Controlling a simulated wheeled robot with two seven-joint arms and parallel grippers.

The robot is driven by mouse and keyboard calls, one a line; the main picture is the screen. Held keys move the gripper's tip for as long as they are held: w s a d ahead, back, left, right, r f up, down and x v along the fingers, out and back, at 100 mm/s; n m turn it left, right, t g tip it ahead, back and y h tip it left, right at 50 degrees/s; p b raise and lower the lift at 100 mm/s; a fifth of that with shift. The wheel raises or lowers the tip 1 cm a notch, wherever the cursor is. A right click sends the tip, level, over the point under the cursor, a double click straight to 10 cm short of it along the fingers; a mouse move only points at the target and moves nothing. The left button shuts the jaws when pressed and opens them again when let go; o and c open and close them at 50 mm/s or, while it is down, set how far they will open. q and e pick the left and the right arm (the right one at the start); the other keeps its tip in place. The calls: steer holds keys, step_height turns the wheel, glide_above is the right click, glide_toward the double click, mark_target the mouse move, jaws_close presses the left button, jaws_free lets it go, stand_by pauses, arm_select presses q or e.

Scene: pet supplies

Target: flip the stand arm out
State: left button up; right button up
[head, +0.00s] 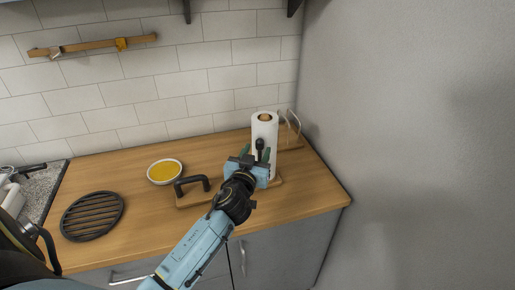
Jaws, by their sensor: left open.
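A wooden stand base (187,202) lies on the counter, partly hidden behind my left gripper. A bent black handle-like piece (192,184) stands on its left part. A slim black upright piece with a rounded top (259,144) shows in front of the white paper roll (265,130); I cannot tell which of these black pieces is the stand arm. My left gripper (256,154) is open, with green fingertips on either side of the upright piece. Whether they touch it is not clear. My right gripper is not in view.
A white bowl of yellow contents (164,171) sits left of the stand. A round black slatted trivet (92,216) lies further left. A wire rack (291,127) stands behind the roll. A grey wall (410,140) closes off the right; the counter's front middle is clear.

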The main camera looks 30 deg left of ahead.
arm_select(q)
steer(key=shift+x, duration=0.8)
steer(key=shift+c, duration=0.4)
jaws_close()
